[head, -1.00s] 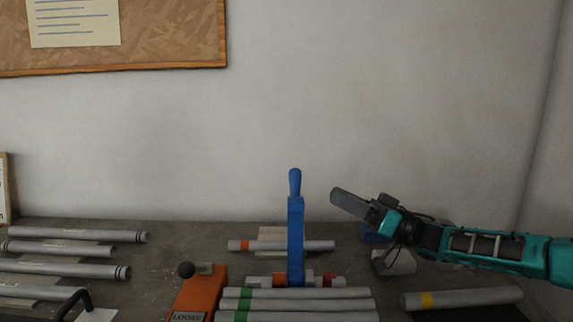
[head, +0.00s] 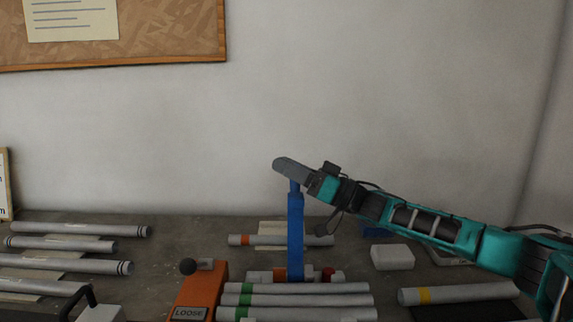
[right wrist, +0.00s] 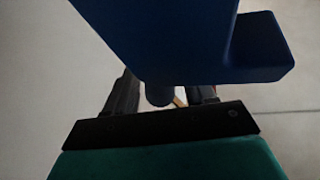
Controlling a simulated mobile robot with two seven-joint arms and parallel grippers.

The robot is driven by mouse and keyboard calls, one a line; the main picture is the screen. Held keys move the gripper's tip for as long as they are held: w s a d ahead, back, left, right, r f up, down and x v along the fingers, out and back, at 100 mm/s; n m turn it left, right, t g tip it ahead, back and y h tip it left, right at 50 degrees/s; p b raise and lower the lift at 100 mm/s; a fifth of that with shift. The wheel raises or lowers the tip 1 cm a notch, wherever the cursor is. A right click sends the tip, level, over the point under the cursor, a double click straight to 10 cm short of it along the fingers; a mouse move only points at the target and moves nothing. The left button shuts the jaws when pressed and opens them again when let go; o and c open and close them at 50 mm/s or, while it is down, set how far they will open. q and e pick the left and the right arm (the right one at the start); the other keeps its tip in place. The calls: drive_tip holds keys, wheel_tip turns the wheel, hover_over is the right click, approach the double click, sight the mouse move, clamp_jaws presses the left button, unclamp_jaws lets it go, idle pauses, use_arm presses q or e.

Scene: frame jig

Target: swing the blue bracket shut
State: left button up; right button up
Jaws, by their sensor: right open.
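The blue bracket (head: 295,235) stands upright on the bench in the head view, rising from a jig with grey tubes. Its narrow top handle is mostly hidden behind my right gripper (head: 284,165). My right gripper reaches in from the right, with its fingers at the handle's height. In the right wrist view the bracket (right wrist: 190,40) fills the upper middle, close to the camera. Its round handle end (right wrist: 158,95) shows between the two open fingers of my right gripper (right wrist: 160,96). I cannot tell whether they touch it. My left gripper is not in view.
An orange block marked LOOSE (head: 200,290) with a black knob stands left of the bracket. Green-banded tubes (head: 300,300) lie in front. More tubes (head: 70,266) lie at left, a yellow-banded tube (head: 460,295) at right. A white block (head: 392,257) sits behind it.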

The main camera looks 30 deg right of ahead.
drive_tip(key=shift+w+a+r, duration=0.1)
drive_tip(key=shift+w+a, duration=0.1)
drive_tip(key=shift+c, duration=0.4)
clamp_jaws()
